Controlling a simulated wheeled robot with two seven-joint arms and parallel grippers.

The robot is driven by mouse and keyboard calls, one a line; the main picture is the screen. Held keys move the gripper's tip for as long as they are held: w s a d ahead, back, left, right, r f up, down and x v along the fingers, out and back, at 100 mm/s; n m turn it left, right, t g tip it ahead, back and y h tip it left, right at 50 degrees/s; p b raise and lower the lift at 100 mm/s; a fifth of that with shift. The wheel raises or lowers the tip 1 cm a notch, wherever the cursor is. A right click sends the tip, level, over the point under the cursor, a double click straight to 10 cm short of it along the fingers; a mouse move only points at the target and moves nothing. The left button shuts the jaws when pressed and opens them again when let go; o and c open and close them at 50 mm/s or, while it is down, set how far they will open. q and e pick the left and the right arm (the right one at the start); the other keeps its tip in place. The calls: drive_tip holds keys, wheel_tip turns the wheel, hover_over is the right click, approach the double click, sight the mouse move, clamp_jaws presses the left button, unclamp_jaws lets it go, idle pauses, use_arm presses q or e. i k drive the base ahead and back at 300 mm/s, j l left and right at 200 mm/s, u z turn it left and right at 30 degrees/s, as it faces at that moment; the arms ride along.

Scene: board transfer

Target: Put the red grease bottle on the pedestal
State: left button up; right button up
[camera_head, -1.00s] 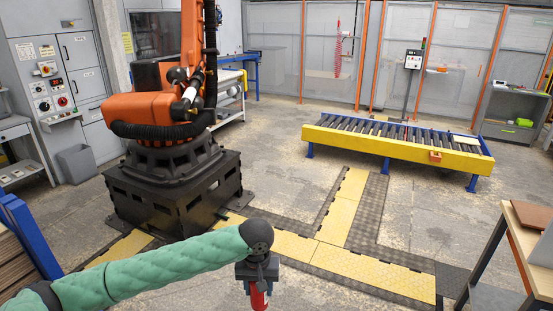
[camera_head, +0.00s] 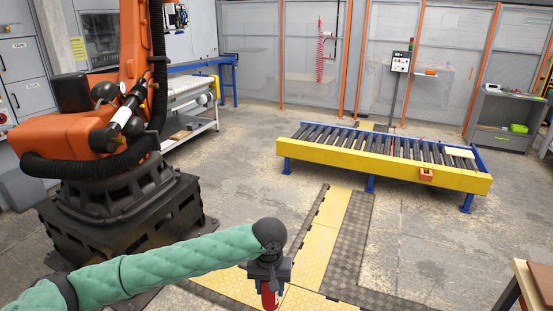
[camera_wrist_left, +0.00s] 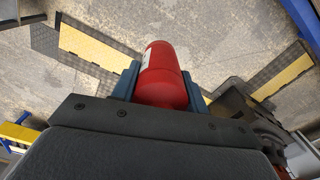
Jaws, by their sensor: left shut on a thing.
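The red grease bottle (camera_wrist_left: 163,72) is held between the two fingers of my left gripper (camera_wrist_left: 165,88) in the left wrist view. In the head view my left gripper (camera_head: 270,278) hangs at the end of my green arm near the bottom middle, and part of the red bottle (camera_head: 269,296) shows below it. The bottle is off the floor, with the floor seen beyond it. My right gripper is not in view. I cannot make out a pedestal for certain.
A yellow roller conveyor (camera_head: 382,164) with blue legs stands ahead to the right. A large orange robot arm (camera_head: 75,142) on a black base (camera_head: 125,235) stands on the left. A wooden table corner (camera_head: 535,285) shows at the lower right. Yellow and dark floor mats (camera_head: 320,240) lie between.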

sight(189, 178)
drive_tip(key=i+z, duration=0.1)
drive_tip(key=i, duration=0.7)
drive_tip(key=i+j+z, duration=0.1)
drive_tip(key=i, duration=0.75)
drive_tip(key=i+j, duration=0.15)
drive_tip(key=j, duration=0.2)
drive_tip(key=i+j, duration=0.15)
drive_tip(key=j, duration=0.2)
drive_tip(key=i+j+z, duration=0.1)
drive_tip(key=j, duration=0.25)
drive_tip(key=i+j, duration=0.2)
drive_tip(key=j, duration=0.15)
drive_tip(key=i+j+z, duration=0.1)
drive_tip(key=j, duration=0.25)
drive_tip(key=i+j, duration=0.3)
drive_tip(key=i+z, duration=0.05)
drive_tip(key=i, duration=0.05)
